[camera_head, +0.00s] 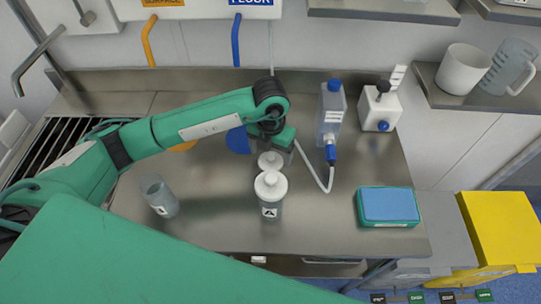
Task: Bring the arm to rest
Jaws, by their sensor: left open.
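My left arm reaches in from the left over the steel table (215,225), with its elbow and forearm in green. My left gripper (269,145) hangs from the dark wrist at the table's middle and points down, open. Its fingers are small and partly hidden by the wrist. Just below it in the picture stands a white-lidded container (270,160), partly hidden by a nearer bottle. I cannot tell whether the fingers touch that container. The nearer bottle (270,196) has a white cap and an "A" label and stands upright. My right gripper is not in view.
A grey beaker (159,196) stands left of the bottles. A blue-capped bottle (331,113) with a hose and a white dispenser (380,106) stand behind right. A green-and-blue box (388,206) lies at right. A shelf (470,97) holds a mug and jug. The front middle is clear.

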